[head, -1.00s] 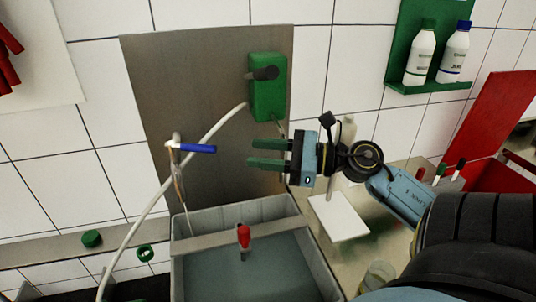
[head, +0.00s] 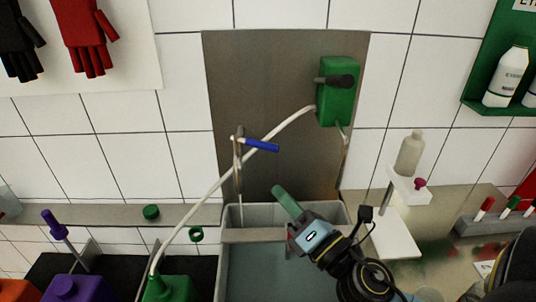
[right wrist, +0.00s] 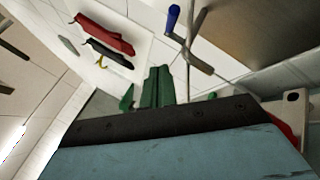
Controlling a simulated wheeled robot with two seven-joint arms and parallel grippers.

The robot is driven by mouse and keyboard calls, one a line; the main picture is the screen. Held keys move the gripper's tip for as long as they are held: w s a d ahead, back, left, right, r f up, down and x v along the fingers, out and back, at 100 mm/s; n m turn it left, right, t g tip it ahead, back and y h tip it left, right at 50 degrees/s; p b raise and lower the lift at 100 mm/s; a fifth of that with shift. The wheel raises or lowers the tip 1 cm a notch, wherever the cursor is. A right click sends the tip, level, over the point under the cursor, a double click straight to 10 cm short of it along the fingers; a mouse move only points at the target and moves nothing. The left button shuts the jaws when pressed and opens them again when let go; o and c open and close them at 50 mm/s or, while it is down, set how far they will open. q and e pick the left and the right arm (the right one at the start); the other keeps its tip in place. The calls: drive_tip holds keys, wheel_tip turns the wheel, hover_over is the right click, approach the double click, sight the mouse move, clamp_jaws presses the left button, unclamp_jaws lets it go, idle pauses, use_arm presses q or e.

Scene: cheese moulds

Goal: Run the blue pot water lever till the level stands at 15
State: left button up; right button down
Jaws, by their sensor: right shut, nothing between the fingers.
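The blue lever (head: 258,145) sticks out sideways from a thin tap in front of the steel wall panel (head: 270,95). It also shows in the right wrist view (right wrist: 173,18). The grey basin (head: 240,213) below holds bluish water; I can read no level marks. My right gripper (head: 278,190) is over the basin's back rim in the picture, below and right of the blue lever and apart from it. Its green fingers (right wrist: 158,72) are together with nothing between them. My left gripper is not in view.
A green box (head: 338,105) with a dark handle is on the panel, and a white hose (head: 220,175) arcs down leftward. A bottle (head: 410,153) stands on a white holder at right. A green container (head: 168,289) and a purple one (head: 75,288) stand at lower left.

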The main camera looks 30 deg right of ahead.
drive_tip(key=s+a+m+g+h, duration=0.15)
drive_tip(key=a+m+h, duration=0.3)
drive_tip(key=m, duration=0.45)
drive_tip(key=h+b, duration=0.1)
drive_tip(key=b, duration=0.2)
approach(257, 146)
drive_tip(key=shift+w+a, duration=0.8)
drive_tip(key=shift+a, duration=0.5)
drive_tip(key=shift+m, duration=0.3)
drive_tip(key=w+d, duration=0.3)
drive_tip(key=shift+w+r+p, duration=0.25)
drive_tip(key=shift+r+p, duration=0.05)
drive_tip(key=shift+p, duration=0.1)
drive_tip(key=shift+w+d, duration=0.25)
drive_tip(key=shift+d, duration=0.1)
